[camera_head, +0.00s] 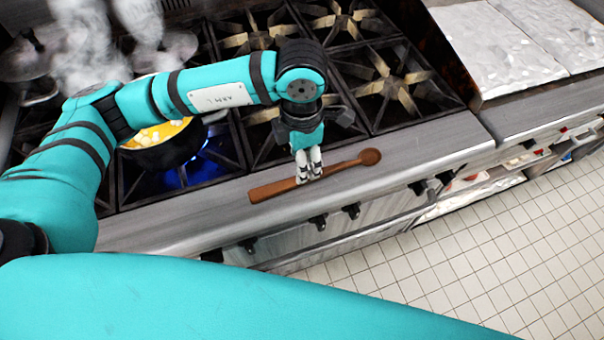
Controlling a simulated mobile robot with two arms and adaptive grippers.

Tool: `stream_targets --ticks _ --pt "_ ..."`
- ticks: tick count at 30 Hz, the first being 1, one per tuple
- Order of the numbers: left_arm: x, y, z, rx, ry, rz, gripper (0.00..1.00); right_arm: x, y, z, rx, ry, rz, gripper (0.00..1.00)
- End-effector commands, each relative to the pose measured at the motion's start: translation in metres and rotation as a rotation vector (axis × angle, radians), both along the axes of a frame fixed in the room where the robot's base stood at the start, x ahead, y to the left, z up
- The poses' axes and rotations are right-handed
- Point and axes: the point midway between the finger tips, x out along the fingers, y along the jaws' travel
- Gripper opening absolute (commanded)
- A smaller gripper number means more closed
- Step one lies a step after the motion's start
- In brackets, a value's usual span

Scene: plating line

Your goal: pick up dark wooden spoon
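The dark wooden spoon (273,191) lies along the steel front edge of the stove, its thick handle end to the left and its round bowl end to the right. My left gripper (309,179) points down over the middle of the spoon, its fingertips at the spoon's shaft. The fingers look close together and hide a part of the shaft. I cannot tell whether they are closed on it or only above it. My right gripper is not in view.
A pan (167,151) with yellow food stands on a lit blue burner left of the spoon. Steam rises at the upper left. Black burner grates (385,85) lie behind the spoon. Control knobs (352,211) line the stove front. Two pale trays (497,50) are at the upper right.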

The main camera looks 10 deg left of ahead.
Motion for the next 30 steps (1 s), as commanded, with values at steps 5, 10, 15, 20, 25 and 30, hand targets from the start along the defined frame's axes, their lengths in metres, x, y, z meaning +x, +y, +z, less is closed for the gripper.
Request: stream_targets --ticks 5,10,15,20,25,30 --pt "0.0 0.0 -0.011 0.0 0.001 0.0 0.51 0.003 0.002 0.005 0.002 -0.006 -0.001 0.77" --pt "-0.002 0.0 -0.03 0.002 0.006 0.001 0.51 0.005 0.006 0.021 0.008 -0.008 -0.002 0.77" --pt "-0.001 -0.001 -0.055 0.0 0.003 0.0 0.51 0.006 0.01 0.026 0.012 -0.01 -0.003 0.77" --pt "-0.001 -0.001 -0.062 -0.002 -0.001 -0.001 0.51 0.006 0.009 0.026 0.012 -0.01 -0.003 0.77" --pt "-0.001 -0.001 -0.062 -0.002 -0.001 -0.001 0.47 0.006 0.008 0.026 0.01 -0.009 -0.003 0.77" --pt "-0.001 -0.001 -0.061 -0.001 -0.001 -0.001 0.24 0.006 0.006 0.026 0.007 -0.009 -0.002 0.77"
